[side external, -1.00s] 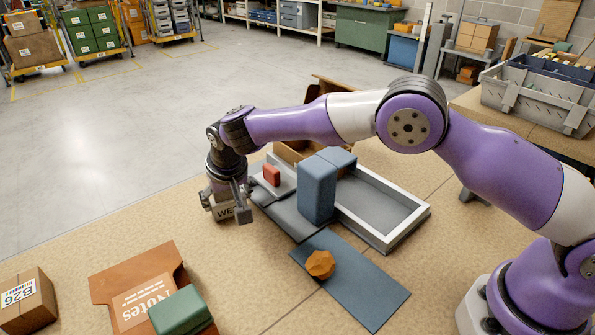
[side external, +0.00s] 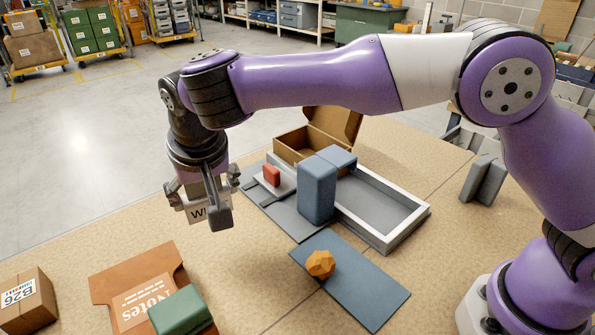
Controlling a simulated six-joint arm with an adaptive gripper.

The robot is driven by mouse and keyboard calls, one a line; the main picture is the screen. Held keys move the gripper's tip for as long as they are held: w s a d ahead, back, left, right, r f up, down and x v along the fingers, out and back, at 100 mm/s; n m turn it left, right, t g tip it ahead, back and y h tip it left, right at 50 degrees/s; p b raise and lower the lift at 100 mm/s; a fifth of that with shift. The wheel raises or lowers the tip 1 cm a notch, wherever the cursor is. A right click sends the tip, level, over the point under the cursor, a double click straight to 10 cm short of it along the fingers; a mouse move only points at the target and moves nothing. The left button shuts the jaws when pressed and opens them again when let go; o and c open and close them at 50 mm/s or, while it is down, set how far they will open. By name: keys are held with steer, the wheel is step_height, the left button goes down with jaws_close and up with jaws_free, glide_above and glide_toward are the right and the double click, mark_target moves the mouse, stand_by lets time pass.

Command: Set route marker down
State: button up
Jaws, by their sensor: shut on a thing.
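My gripper (side external: 210,200) is shut on a white block (side external: 196,213) with dark letters starting with W, apparently the route marker. It holds the block at the left of the arm, left of the grey mat. The fingers hide much of the block and the rest of its lettering. The block appears raised above the table.
The grey mat (side external: 265,212) bears a red block (side external: 271,175) on a pale base and a tall blue block (side external: 317,190). A white-rimmed tray (side external: 415,222), open carton (side external: 296,145), blue mat (side external: 362,292) with orange lump (side external: 320,263), brown notebook (side external: 110,288), green block (side external: 180,311) and B26 box (side external: 28,298) surround it.

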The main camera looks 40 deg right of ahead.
steer(key=s+d+r, duration=0.2)
steer(key=d+r, duration=0.1)
steer(key=d, duration=0.4)
steer(key=s+d+r+n, duration=0.1)
steer(key=s+d+r, duration=0.15)
steer(key=d, duration=0.55)
steer(key=s+d+r, duration=0.1)
steer(key=d+r, duration=0.2)
steer(key=d, duration=0.4)
steer(key=s+d+f+m+g+h, duration=0.1)
steer(key=s+d+f+m, duration=0.1)
steer(key=d+f+m, duration=0.2)
steer(key=s+d+f+m+g+h, duration=0.1)
steer(key=d+f+m, duration=0.4)
steer(key=d, duration=0.6)
steer(key=s+d+f+m+g+h, duration=0.1)
steer(key=s+d+f+m+g, duration=0.1)
steer(key=s+d+f+m, duration=0.3)
steer(key=shift+s+d+f+m+h, duration=0.15)
steer(key=shift+d+m+h, duration=0.15)
steer(key=shift+d+m, duration=1.2)
steer(key=shift+d+f, duration=0.1)
steer(key=shift+d, duration=0.15)
steer(key=shift+d+f, duration=0.1)
steer(key=shift+f, duration=1.95)
steer(key=shift+f, duration=0.1)
